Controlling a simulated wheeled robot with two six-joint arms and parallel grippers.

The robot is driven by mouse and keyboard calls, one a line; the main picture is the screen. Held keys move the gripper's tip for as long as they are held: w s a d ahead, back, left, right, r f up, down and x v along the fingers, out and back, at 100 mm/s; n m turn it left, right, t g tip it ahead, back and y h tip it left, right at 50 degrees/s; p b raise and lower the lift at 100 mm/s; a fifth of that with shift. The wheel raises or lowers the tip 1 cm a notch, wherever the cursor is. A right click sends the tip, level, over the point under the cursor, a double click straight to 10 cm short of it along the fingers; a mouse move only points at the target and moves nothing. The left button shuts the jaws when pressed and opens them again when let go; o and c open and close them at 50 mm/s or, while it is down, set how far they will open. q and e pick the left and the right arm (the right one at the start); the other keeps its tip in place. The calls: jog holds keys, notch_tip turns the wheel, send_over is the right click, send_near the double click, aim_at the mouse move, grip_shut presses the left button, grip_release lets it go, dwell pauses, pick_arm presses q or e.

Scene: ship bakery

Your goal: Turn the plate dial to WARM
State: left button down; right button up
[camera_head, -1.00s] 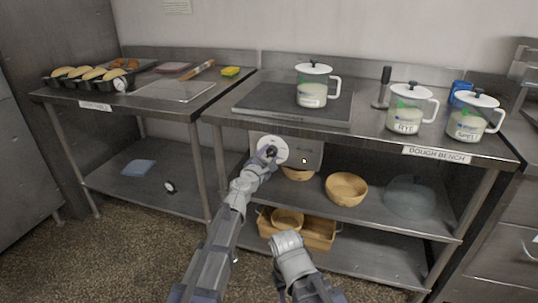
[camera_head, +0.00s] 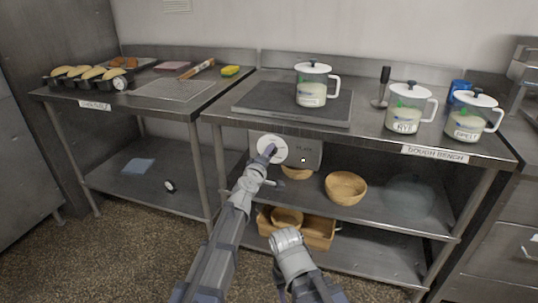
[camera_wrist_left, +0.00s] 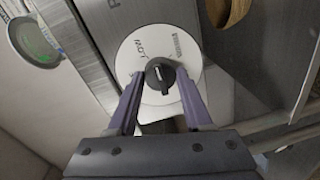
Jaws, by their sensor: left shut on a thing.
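The plate dial (camera_head: 271,148) is a white disc on the front of a grey control box (camera_head: 304,153) under the dough bench. In the left wrist view, the dial disc (camera_wrist_left: 127,60) carries LOW at its upper left and another, blurred word at its upper right. Its black knob (camera_wrist_left: 160,75) sits in the centre with a pale pointer mark; the exact setting cannot be read. My left gripper (camera_head: 268,153) is shut on the knob, with one purple finger on each side in the wrist view (camera_wrist_left: 160,82). My right arm shows low in the head view, but its gripper does not.
The dark plate (camera_head: 250,103) lies on the dough bench (camera_head: 375,134) with a lidded jar (camera_head: 312,88) on it. The jar marked RYE (camera_head: 405,112) and another jar (camera_head: 470,118) stand to the right. Baskets (camera_head: 345,187) occupy the shelf below. Floor at left is clear.

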pick_arm(q)
jog(key=shift+s+d+f+m+y+b, duration=0.1)
jog(key=shift+m+y+b, duration=0.1)
jog(key=shift+m, duration=2.05)
jog(key=shift+d+m+y+b, duration=0.1)
jog(key=shift+m+y, duration=0.1)
jog(key=shift+m, duration=2.05)
jog(key=shift+c, duration=1.6)
grip_release()
jog(key=shift+a, duration=0.1)
jog(key=v, duration=0.7)
jog(key=shift+s, duration=0.35)
jog(key=shift+f, duration=0.15)
